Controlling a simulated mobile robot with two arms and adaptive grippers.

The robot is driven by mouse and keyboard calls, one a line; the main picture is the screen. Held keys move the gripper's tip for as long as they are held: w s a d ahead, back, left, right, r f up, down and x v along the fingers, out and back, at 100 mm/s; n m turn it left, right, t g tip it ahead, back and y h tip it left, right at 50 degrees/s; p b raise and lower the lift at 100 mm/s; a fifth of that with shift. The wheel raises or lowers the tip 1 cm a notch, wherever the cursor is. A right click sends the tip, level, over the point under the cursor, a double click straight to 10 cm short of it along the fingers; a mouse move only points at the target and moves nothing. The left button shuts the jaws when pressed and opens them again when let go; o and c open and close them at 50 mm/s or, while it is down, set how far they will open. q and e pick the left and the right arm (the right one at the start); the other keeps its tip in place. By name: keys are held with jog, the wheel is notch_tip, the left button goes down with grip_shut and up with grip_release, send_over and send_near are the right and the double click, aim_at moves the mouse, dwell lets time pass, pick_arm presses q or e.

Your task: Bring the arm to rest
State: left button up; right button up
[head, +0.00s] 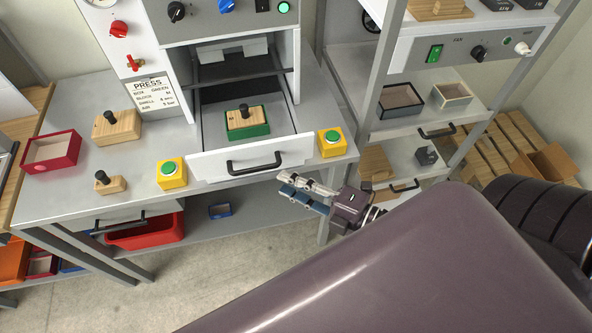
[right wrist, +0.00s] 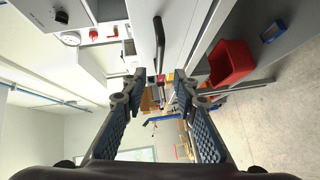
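My right gripper (head: 281,184) hangs in front of the press bench in the head view, just below the open drawer's handle. It points left, with its two fingers apart. In the right wrist view my right gripper (right wrist: 157,82) is open, with nothing between its fingertips. My left gripper is in no view. The press drawer (head: 215,162) is pulled out, its black handle (head: 254,165) close above the gripper. In it sits a green box (head: 248,131) with a wooden block with a black knob (head: 243,117) inside.
On the bench (head: 125,176) are a red box (head: 52,152), two knobbed wooden blocks and two yellow button boxes (head: 172,175), (head: 332,143). A shelf rack (head: 410,138) stands to the right. A red bin (head: 146,232) sits under the bench. Floor in front is clear.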

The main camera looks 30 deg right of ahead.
jog(key=shift+s+d+r, duration=0.1)
jog(key=shift+s+d, duration=0.25)
jog(key=shift+s, duration=0.25)
jog(key=s+d+f+m+g+h+b, duration=0.1)
jog(key=s+d+f+m+h, duration=0.2)
jog(key=f, duration=0.8)
jog(key=s+d+f+m+g+h, duration=0.1)
jog(key=d+f+m+g+h, duration=0.3)
jog(key=f, duration=0.7)
jog(key=s+d+f+m+t+b, duration=0.15)
jog(key=f+m, duration=0.45)
jog(key=f, duration=0.6)
jog(key=s+a+f+m+g, duration=0.1)
jog(key=s+f+m+g, duration=0.1)
jog(key=s+f, duration=0.4)
jog(key=s+a+f+m+g+b, duration=0.1)
jog(key=s+a+f+m+g, duration=0.1)
jog(key=s+f+g, duration=0.2)
jog(key=s+a+f+m+g+h, duration=0.1)
jog(key=s+f+g, duration=0.3)
jog(key=s+f, duration=0.6)
jog(key=s+m, duration=0.1)
jog(key=s, duration=0.3)
jog(key=shift+s+a+f+m, duration=0.2)
jog(key=shift+s+a+m, duration=0.1)
jog(key=shift+m, duration=0.1)
